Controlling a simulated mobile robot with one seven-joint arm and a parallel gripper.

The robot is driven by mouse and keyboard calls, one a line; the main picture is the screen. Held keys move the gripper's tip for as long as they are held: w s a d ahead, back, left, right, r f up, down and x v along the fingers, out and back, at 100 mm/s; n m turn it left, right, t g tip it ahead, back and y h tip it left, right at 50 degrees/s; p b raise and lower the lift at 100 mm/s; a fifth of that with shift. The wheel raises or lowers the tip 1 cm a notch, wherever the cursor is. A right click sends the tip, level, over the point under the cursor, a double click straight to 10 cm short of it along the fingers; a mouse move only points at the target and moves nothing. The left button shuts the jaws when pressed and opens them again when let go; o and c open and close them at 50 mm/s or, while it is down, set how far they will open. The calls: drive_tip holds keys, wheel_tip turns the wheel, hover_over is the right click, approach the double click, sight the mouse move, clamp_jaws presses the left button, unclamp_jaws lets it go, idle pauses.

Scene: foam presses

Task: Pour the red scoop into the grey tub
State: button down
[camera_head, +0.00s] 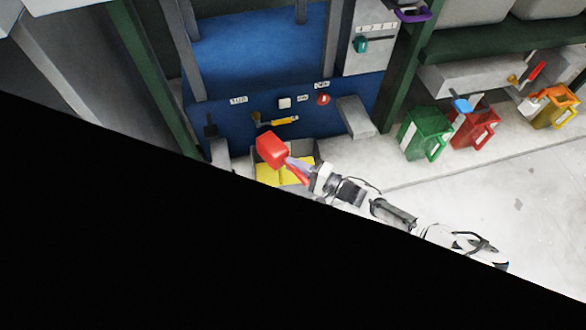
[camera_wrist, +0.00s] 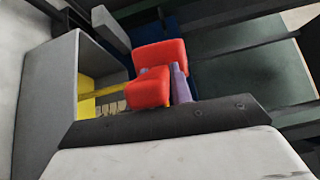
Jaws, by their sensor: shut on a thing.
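The red scoop (camera_head: 271,149) is held by my gripper (camera_head: 298,167) and shows as a red boxy shape with a red handle. In the head view it overlaps the upper left of the grey tub (camera_head: 299,149), which has yellow inside. The scoop's height above the tub is hard to judge. In the wrist view the scoop (camera_wrist: 160,55) is at the centre beside a purple fingertip, and the tub's grey wall (camera_wrist: 45,100) stands to the left. I cannot see into the scoop or tell whether it is tilted.
A blue press (camera_head: 240,50) with a red knob (camera_head: 323,99) and a yellow handle (camera_head: 280,121) stands behind the tub. Green (camera_head: 425,133), red (camera_head: 475,128) and orange (camera_head: 555,106) jugs stand at the right. The pale floor at the lower right is clear. Black covers the lower left.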

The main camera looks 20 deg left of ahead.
drive_tip(key=m, duration=0.1)
drive_tip(key=m+y+b, duration=0.1)
drive_tip(key=m, duration=0.1)
drive_tip(key=w+m+t, duration=0.1)
drive_tip(key=shift+d+b, duration=0.3)
drive_tip(key=shift+b, duration=0.05)
drive_tip(key=shift+y, duration=0.3)
idle(0.7)
drive_tip(key=n+p, duration=0.1)
drive_tip(key=s+n+h+p, duration=0.1)
drive_tip(key=n+p, duration=0.1)
drive_tip(key=r+n+g+h+p, duration=0.1)
drive_tip(key=n+p, duration=0.1)
drive_tip(key=shift+s+a, duration=0.3)
drive_tip(key=shift+a, duration=0.1)
drive_tip(key=shift+s+a+r+n+t+h+p, duration=0.3)
drive_tip(key=shift+n+t+h+p, duration=0.6)
drive_tip(key=shift+n+p, duration=1.45)
drive_tip(key=shift+s+a+r+n+t+h+p, duration=0.15)
drive_tip(key=shift+s+r+n+t+h+p, duration=0.35)
drive_tip(key=shift+n+h+p, duration=1.25)
drive_tip(key=shift+s+a+r+n+t+h+p, duration=0.2)
drive_tip(key=shift+n+t+h+p, duration=0.45)
drive_tip(key=shift+n+p, duration=2.25)
drive_tip(key=shift+m+p, duration=0.4)
drive_tip(key=shift+p, duration=0.1)
